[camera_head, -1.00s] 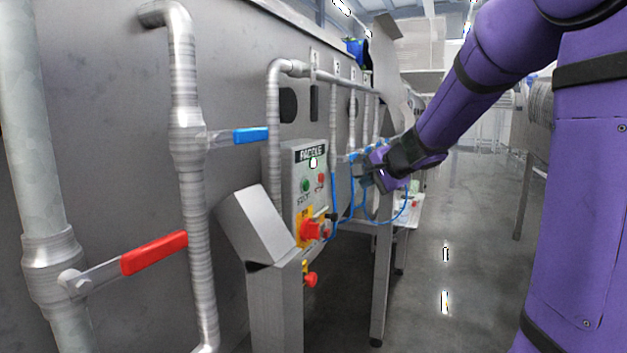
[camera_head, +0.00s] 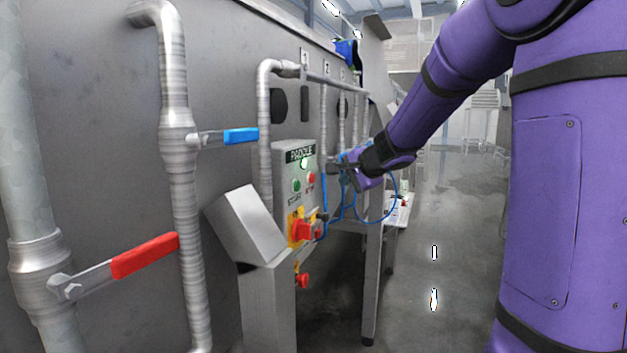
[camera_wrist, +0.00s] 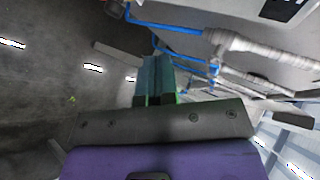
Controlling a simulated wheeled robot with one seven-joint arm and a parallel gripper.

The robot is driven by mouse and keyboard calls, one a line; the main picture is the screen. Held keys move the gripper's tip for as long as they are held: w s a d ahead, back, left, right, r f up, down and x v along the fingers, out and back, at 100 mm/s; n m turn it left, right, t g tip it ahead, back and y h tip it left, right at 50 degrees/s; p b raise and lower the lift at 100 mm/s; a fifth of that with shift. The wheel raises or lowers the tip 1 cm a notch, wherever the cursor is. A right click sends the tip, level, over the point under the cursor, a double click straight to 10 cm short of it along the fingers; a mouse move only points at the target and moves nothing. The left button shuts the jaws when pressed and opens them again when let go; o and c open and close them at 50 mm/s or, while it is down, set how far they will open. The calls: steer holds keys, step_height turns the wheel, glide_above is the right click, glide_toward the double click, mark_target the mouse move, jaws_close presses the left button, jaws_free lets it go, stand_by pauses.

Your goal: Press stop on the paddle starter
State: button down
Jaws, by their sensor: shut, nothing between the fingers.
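A red knob on a yellow plate (camera_head: 304,230) sits below. My gripper (camera_head: 333,168) is just right of the box in this view, apart from the stop button as far as I can tell. In the wrist view its teal fingers (camera_wrist: 154,80) are together and empty. The stop button cannot be made out there.
Grey pipes (camera_head: 342,85) and blue hoses (camera_head: 325,190) run close behind my gripper. A red-handled valve (camera_head: 145,256) and a blue-handled valve (camera_head: 240,135) stand at left. A slanted metal post (camera_head: 247,225) stands before the starter. The floor aisle (camera_head: 445,240) at right is clear.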

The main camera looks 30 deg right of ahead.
steer(key=shift+w+a, duration=0.8)
steer(key=shift+w, duration=0.2)
steer(key=shift+w+a, duration=0.75)
steer(key=shift+w, duration=0.2)
steer(key=shift+w+a, duration=0.1)
stand_by(0.6)
steer(key=shift+w+a, duration=0.15)
steer(key=shift+w, duration=0.1)
steer(key=shift+w+a, duration=0.3)
steer(key=shift+w, duration=0.05)
stand_by(0.9)
steer(key=shift+s+d, duration=0.1)
stand_by(0.3)
steer(key=shift+s+d, duration=0.45)
steer(key=shift+s, duration=0.15)
steer(key=shift+s+d, duration=0.75)
steer(key=shift+s, duration=0.25)
steer(key=shift+s+d, duration=0.75)
steer(key=shift+s, duration=0.2)
